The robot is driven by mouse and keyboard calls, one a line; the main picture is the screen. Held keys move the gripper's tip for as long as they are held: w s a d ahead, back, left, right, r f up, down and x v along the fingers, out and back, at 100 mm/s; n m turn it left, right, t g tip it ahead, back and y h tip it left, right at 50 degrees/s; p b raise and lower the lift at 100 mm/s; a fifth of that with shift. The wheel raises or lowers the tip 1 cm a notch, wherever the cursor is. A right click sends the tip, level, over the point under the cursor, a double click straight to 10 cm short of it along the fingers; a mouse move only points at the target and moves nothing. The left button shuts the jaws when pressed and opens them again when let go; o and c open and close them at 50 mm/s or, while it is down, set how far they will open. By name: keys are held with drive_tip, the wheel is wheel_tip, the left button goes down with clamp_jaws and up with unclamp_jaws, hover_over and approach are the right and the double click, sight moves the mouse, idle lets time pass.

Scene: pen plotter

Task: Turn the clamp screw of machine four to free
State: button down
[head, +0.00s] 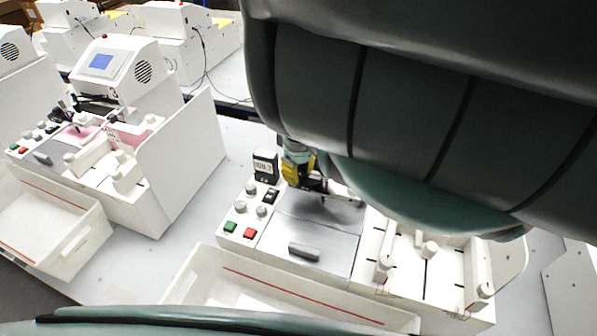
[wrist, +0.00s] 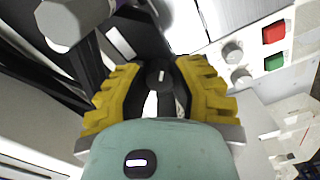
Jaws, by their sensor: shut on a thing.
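The machine in front of me (head: 345,232) has a grey plotting bed and a small dark carriage. My gripper (head: 298,170) reaches over the back left of this bed, at the carriage, partly hidden by my arm. In the wrist view its two yellow fingers (wrist: 160,82) are closed around a dark round piece, which looks like the clamp screw (wrist: 157,75). The fingers touch it from both sides. A pale mark shows on dark plastic just beyond it. I cannot tell the screw's turn position or read a machine number.
Red button (head: 249,233), green button (head: 230,227) and grey knobs stand left of the bed. A small display block (head: 265,164) stands close left of my gripper. A white tray (head: 205,262) lies in front. Another white machine (head: 120,72) stands at left.

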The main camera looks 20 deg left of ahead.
sight(299, 171)
idle(0.3)
drive_tip(key=c, duration=0.7)
unclamp_jaws()
wheel_tip(299, 171, up, 6)
drive_tip(key=shift+w+r, duration=0.1)
drive_tip(key=shift+r, duration=0.65)
